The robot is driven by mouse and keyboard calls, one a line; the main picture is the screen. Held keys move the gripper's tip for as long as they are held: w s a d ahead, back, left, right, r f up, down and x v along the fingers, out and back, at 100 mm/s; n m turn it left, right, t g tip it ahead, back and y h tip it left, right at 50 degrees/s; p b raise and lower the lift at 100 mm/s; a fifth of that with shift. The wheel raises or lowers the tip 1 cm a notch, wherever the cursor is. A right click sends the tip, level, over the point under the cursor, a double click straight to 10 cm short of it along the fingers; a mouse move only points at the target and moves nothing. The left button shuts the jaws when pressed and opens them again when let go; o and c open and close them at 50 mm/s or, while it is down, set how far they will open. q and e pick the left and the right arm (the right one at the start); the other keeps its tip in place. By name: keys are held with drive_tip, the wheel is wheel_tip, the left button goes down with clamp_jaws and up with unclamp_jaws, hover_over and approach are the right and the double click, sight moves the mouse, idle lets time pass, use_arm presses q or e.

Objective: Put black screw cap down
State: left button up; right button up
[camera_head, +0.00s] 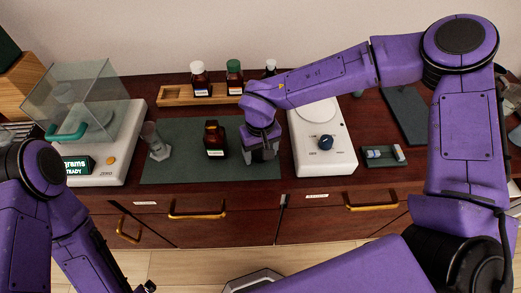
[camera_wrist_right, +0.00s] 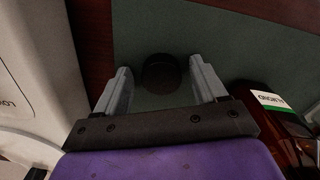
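The black screw cap (camera_wrist_right: 160,73) sits on the dark green mat (camera_wrist_right: 215,35), between the fingers of my right gripper (camera_head: 263,155). In the right wrist view the fingers are spread, with a gap between the cap and each finger. In the head view the cap is hidden by the gripper, which is low over the right part of the mat. A brown bottle (camera_head: 214,140) with no cap stands on the mat left of the gripper; it also shows in the right wrist view (camera_wrist_right: 285,115).
A white stirrer plate (camera_head: 325,160) with a dark knob is close right of the gripper. A glass cylinder (camera_head: 155,142) and a balance (camera_head: 110,165) are at left. A wooden rack (camera_head: 175,96) with capped bottles stands behind the mat. The mat's front left is clear.

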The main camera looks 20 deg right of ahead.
sight(260, 153)
drive_tip(key=shift+r, duration=0.1)
wheel_tip(260, 153, up, 12)
drive_tip(key=shift+b, duration=0.45)
